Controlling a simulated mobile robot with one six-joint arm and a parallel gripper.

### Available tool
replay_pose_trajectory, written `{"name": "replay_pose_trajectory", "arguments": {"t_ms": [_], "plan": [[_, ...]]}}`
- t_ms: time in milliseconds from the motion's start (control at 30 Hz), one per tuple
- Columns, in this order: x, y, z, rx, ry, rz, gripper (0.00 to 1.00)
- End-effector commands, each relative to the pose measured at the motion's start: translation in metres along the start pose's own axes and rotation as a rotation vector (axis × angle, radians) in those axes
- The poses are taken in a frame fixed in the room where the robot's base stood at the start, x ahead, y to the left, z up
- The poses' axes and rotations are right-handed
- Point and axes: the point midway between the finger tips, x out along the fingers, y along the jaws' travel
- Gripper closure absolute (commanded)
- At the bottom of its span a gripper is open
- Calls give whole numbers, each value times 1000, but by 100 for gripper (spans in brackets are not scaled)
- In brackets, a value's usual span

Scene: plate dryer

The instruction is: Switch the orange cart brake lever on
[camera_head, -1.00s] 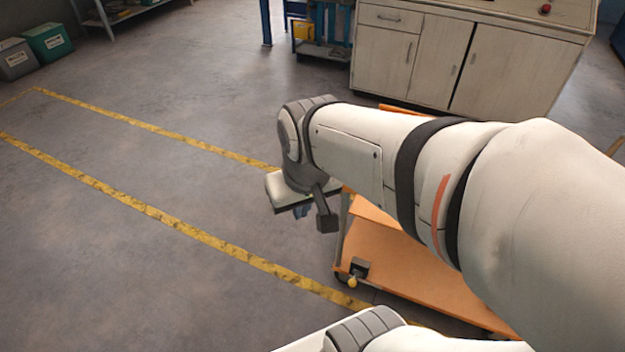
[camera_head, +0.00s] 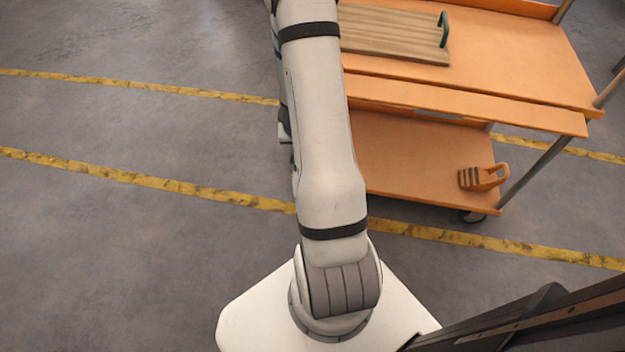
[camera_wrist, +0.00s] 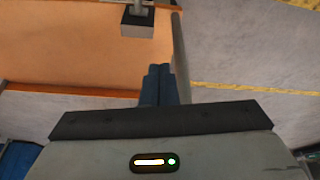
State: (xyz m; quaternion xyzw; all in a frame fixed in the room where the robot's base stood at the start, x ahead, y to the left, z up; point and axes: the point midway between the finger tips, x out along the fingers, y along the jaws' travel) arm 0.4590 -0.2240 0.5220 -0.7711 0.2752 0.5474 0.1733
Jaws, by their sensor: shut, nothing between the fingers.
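The orange cart (camera_head: 440,165) stands right of my arm in the head view, with an upper and a lower shelf. In the wrist view, a dark block with a grey stem (camera_wrist: 138,20) sits at the top on the orange shelf (camera_wrist: 60,45); it looks like the brake lever's mount. The stem is cut off by the picture's edge, so I cannot tell its position. The lever does not show in the head view. My gripper (camera_wrist: 159,75) shows blue fingers shut together, empty, below and apart from the block. In the head view my arm hides the gripper.
A grey cart post (camera_wrist: 180,55) rises close beside the fingers. A ribbed wooden board with a green handle (camera_head: 395,32) lies on the upper shelf. An orange object with dark stripes (camera_head: 483,178) lies on the lower shelf. Open floor lies to the left.

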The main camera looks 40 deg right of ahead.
Motion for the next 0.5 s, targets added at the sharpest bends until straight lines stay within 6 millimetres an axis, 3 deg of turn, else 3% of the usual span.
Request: {"name": "replay_pose_trajectory", "arguments": {"t_ms": [33,133,500], "plan": [[23,10,8,16,-5,26,100],[41,22,14,32,-6,60,100],[46,28,16,40,-5,77,100]]}}
